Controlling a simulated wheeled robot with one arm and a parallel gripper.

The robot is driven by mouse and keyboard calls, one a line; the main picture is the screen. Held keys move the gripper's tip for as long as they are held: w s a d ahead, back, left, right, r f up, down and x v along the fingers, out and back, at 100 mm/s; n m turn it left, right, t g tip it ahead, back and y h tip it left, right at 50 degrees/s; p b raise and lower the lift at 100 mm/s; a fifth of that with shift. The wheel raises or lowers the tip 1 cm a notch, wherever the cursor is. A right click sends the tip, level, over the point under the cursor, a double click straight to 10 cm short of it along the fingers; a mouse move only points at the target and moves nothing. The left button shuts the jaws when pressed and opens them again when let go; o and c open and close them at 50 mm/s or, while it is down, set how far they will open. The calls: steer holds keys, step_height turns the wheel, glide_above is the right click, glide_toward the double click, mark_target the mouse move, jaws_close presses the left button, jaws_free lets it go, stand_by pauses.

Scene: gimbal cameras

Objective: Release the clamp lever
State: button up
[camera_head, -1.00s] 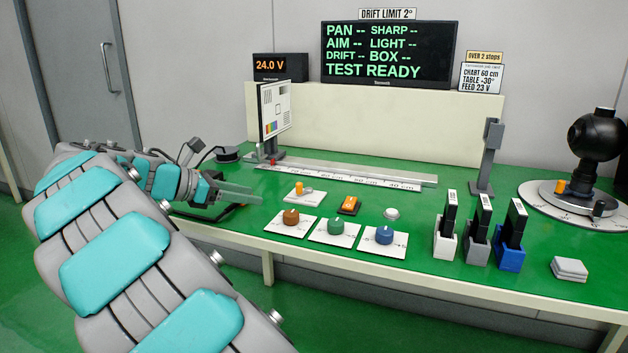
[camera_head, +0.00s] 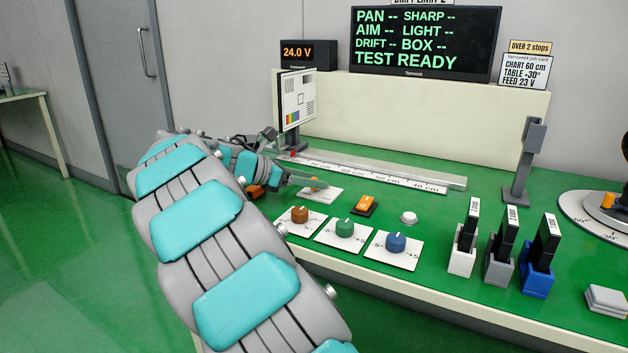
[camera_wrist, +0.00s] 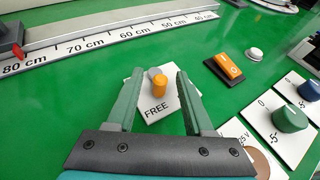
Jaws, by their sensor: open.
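An orange lever (camera_wrist: 158,82) stands on a white plate (camera_wrist: 165,115) marked FREE; I take it for the clamp lever. In the head view the lever (camera_head: 314,184) is at the table's left part, partly hidden by my fingers. My gripper (camera_wrist: 160,73) is open, and in the wrist view one finger shows on each side of the lever. I cannot tell whether a finger touches it. In the head view my gripper (camera_head: 308,180) reaches in from the left, low over the plate.
An orange rocker switch (camera_wrist: 228,68) and a white button (camera_wrist: 255,54) are right of the plate. Brown (camera_head: 299,214), green (camera_head: 345,228) and blue (camera_head: 396,242) knobs stand in front. A ruler rail (camera_head: 380,175) runs behind. A test chart (camera_head: 297,100) stands back left.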

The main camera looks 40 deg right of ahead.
steer(key=shift+s+d+f, duration=0.1)
steer(key=shift+d+f, duration=0.1)
steer(key=shift+d, duration=0.2)
jaws_close()
stand_by(0.4)
